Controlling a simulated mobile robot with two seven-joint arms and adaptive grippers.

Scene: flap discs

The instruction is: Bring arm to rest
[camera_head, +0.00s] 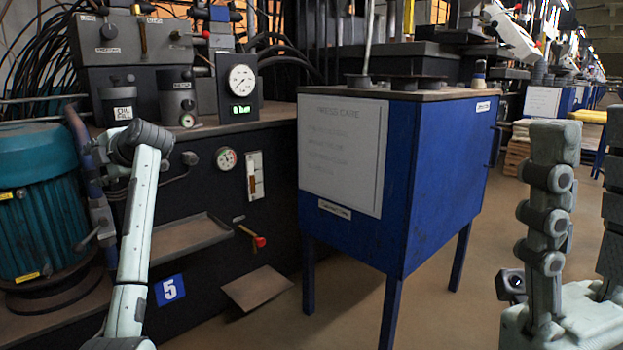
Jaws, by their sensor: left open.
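My left gripper (588,150) stands large and close at the right edge of the head view. Its pale, jointed fingers point up with a clear gap between them, and nothing is between them. The right finger is cut off by the picture edge. The gripper is in front of open floor, to the right of the blue cabinet and apart from it. A pale arm link of mine (136,240) with a dark joint at its top rises at the left, in front of the black machine. My right gripper does not show.
A blue cabinet (440,170) on legs stands in the middle. A black machine bench (215,190) with gauges, a small shelf and a red-tipped lever is left of it. A teal motor (40,210) stands far left. Brown floor (480,285) is free right of the cabinet.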

